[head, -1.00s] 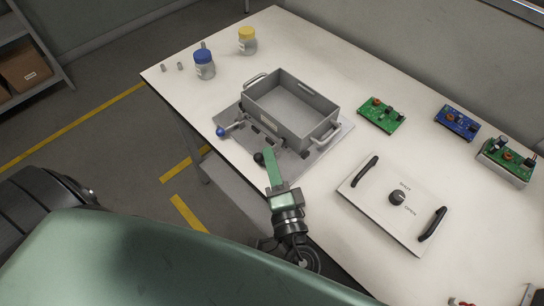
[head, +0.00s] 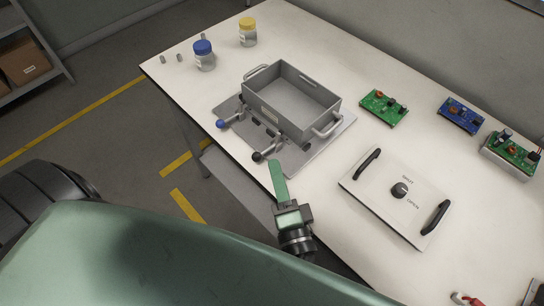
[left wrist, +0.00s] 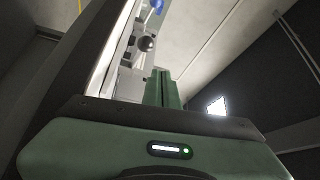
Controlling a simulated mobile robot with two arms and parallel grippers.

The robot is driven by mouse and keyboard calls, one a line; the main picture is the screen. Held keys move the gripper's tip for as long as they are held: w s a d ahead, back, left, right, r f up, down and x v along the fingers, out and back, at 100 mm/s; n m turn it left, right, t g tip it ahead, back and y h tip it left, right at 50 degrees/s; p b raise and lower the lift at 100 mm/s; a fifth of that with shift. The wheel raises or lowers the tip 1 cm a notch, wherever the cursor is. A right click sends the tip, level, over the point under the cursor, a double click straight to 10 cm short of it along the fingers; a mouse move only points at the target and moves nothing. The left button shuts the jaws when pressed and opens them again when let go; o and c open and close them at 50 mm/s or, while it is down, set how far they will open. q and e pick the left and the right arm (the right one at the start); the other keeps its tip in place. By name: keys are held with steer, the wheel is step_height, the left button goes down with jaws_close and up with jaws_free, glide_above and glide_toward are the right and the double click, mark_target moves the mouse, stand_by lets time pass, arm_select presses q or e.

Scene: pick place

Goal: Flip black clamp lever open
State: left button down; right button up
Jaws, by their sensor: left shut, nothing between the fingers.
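A grey metal box (head: 292,100) with two handles sits on a grey base plate (head: 307,158) near the table's front edge. The black clamp lever (head: 262,156) has a dark round knob and sticks out from the box's front side; the knob also shows in the left wrist view (left wrist: 146,43). A second clamp lever with a blue knob (head: 222,124) lies to its left. My left gripper (head: 274,164) is shut and empty. Its green fingers end just below and right of the black knob, seemingly apart from it. My right gripper is not in view.
A white lid panel (head: 385,213) with black handles and a dial lies to the right. Green and blue circuit boards (head: 384,106) stand behind it. Two jars, one blue-capped (head: 204,56), stand at the back left with small grey pieces.

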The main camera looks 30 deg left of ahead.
arm_select(q)
steer(key=shift+v, duration=1.4)
